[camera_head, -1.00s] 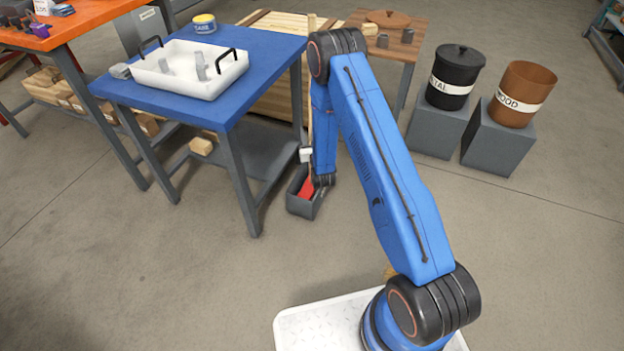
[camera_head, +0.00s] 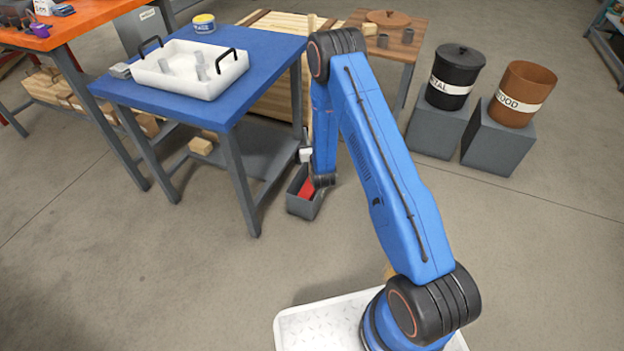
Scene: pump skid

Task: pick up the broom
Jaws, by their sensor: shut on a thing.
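My blue forearm and wrist hide much of the handle and most of the grip.
The blue table (camera_head: 265,65) stands close at left, bearing a white tray (camera_head: 190,85) and a yellow-lidded tin (camera_head: 204,23). A black bin (camera_head: 455,75) and a brown bin (camera_head: 522,90) stand on grey blocks at right. The front floor is clear.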

